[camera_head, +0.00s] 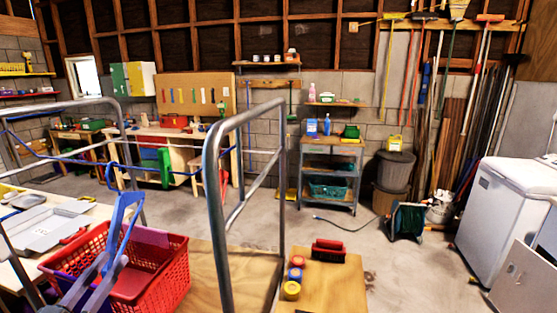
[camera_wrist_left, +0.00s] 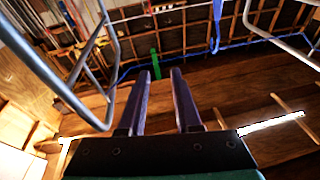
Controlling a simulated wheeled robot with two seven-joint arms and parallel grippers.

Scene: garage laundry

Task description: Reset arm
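My left gripper (camera_head: 128,200) shows at the lower left of the head view, in front of a red basket, with its blue fingers pointing up. In the left wrist view the gripper (camera_wrist_left: 160,74) has its two dark fingers apart, with a clear gap and nothing held between them. My right gripper is in neither view.
The red basket (camera_head: 172,276) stands beside a grey tray (camera_head: 45,228) at the lower left. A metal rail (camera_head: 216,200) rises in the middle. Red and yellow items lie on a wooden board (camera_head: 335,285). A white appliance (camera_head: 500,205) stands right. Concrete floor (camera_head: 400,270) is clear at centre right.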

